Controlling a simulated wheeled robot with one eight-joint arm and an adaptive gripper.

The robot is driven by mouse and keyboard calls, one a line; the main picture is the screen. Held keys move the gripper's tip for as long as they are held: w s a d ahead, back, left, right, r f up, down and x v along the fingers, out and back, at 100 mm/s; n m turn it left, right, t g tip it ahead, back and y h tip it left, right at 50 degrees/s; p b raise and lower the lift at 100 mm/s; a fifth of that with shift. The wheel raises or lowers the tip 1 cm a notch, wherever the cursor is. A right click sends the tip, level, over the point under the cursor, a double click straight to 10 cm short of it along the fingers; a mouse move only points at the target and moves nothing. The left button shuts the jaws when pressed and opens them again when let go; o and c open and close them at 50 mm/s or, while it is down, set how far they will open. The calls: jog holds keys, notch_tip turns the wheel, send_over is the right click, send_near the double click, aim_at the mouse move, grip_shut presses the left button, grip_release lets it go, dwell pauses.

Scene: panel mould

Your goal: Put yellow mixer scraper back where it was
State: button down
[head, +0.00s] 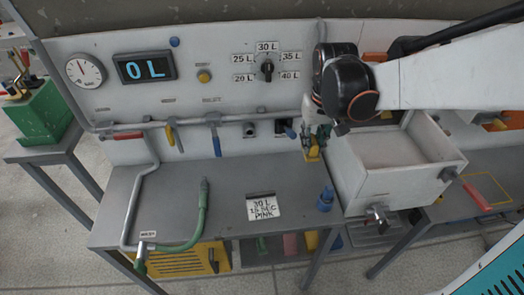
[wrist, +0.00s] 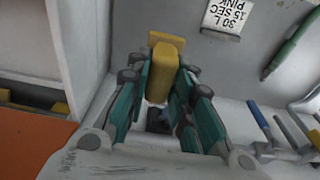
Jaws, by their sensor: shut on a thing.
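The yellow mixer scraper (wrist: 168,52) is between the green-sided fingers of my gripper (wrist: 163,80) in the wrist view. Its yellow block end sticks out past the fingertips; the rest is partly hidden by the fingers. In the head view my gripper (head: 311,137) points down beside the left wall of the white mixing box, at the back of the grey bench. The scraper's yellow end (head: 312,153) shows just under it, small. I cannot tell whether it touches the bench.
The white box (head: 440,176) with a tap stands close right. A blue fitting (head: 325,199), a sign reading 30 L, 15 SEC, PINK (head: 264,204) and a green hose (head: 200,215) are on the bench.

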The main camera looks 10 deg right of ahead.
notch_tip(320, 180, down, 19)
jog(key=b, duration=0.6)
jog(key=shift+f, duration=0.2)
jog(key=c, duration=1.4)
grip_release()
